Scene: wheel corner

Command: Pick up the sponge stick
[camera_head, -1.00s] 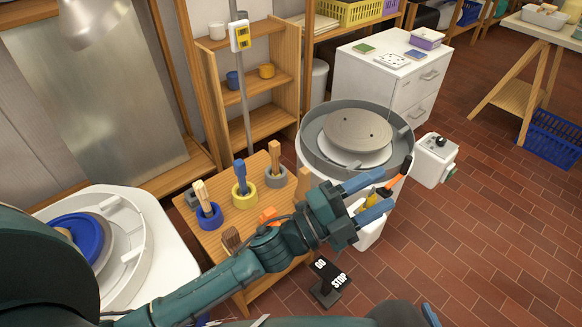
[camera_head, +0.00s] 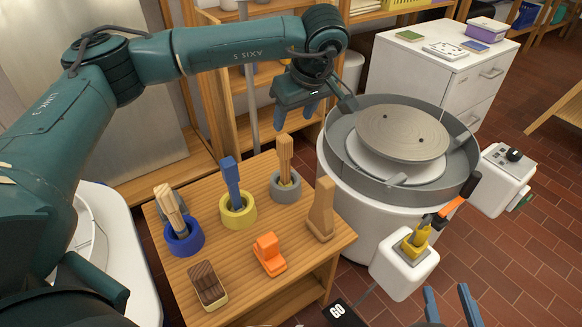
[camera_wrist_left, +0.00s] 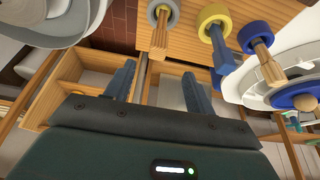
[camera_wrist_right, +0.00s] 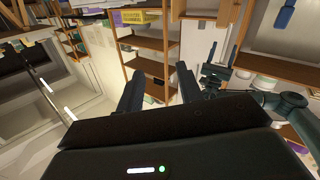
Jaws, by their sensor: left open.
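Three upright handled tools stand in ring holders on the wooden table; which one is the sponge stick I cannot tell. A wooden tool (camera_head: 285,158) is in the grey ring (camera_head: 286,190), a blue one (camera_head: 231,182) in the yellow ring (camera_head: 238,213), and a pale wooden bundle (camera_head: 169,207) in the blue ring (camera_head: 184,240). My left gripper (camera_head: 295,112) is open and empty, pointing down behind and above the grey ring's tool. The left wrist view shows this tool (camera_wrist_left: 160,30) beyond the open jaws. My right gripper (camera_head: 449,307) is open and empty at the bottom right.
The table also bears a brown brush (camera_head: 208,285), an orange tool (camera_head: 268,254) and a wooden block tool (camera_head: 322,208). The pottery wheel (camera_head: 403,134) stands right of it, with a white box (camera_head: 405,272) in front. Wooden shelves (camera_head: 258,134) rise behind.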

